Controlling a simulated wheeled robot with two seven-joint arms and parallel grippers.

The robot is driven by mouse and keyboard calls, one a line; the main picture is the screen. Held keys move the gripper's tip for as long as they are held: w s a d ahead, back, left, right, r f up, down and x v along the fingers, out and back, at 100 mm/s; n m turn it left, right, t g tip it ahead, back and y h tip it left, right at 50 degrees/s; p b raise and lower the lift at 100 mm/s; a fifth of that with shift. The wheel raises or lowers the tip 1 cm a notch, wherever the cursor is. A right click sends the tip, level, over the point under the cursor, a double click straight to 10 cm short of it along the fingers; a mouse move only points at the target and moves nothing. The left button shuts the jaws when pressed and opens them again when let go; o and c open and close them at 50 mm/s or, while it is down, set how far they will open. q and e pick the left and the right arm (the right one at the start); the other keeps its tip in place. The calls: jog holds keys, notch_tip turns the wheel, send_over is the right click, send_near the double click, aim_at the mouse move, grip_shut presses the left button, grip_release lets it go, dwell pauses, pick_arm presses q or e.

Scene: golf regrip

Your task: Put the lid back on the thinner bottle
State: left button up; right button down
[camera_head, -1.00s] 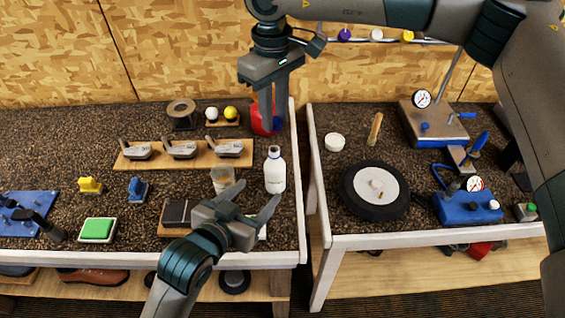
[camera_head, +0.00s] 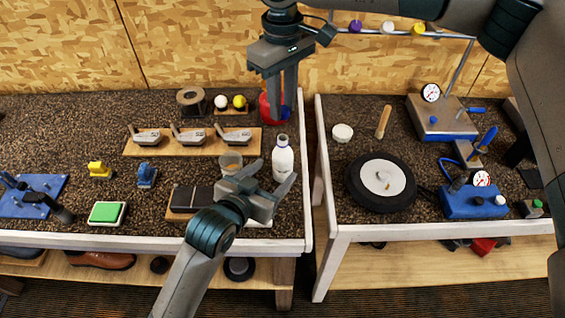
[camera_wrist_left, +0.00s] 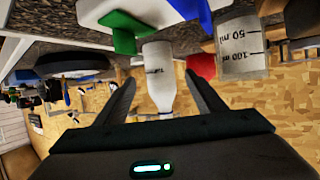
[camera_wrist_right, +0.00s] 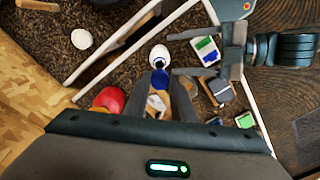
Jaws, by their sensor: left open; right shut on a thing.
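The thinner bottle (camera_head: 283,161) is white and stands upright without a lid near the right edge of the left table. My left gripper (camera_head: 279,171) is open in front of it. In the left wrist view, the bottle (camera_wrist_left: 160,78) appears upside down between the spread fingers, with no clear contact. My right gripper (camera_head: 280,116) points down behind the bottle and is shut on the blue lid (camera_head: 287,112). In the right wrist view, the lid (camera_wrist_right: 160,79) is at the fingertips, apart from the bottle (camera_wrist_right: 159,54).
A red object (camera_head: 266,108) stands behind the bottle, close to my right fingers. A clear graduated cup (camera_head: 231,162) is left of the bottle, and a dark block (camera_head: 190,198) lies in front of the cup. A gap separates this table from the right one, which holds a black disc (camera_head: 360,192).

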pick_arm(q)
jog(key=shift+x, duration=3.4)
jog(key=c, duration=1.6)
pick_arm(e)
send_over(283, 138)
jog(key=shift+w+f, duration=0.1)
jog(key=shift+f, duration=2.4)
pick_arm(q)
jog(key=shift+f, duration=0.1)
pick_arm(e)
jog(key=shift+f, duration=0.1)
pick_arm(q)
grip_shut()
pick_arm(e)
jog(key=shift+f, duration=0.8)
jog(key=shift+f, duration=0.55)
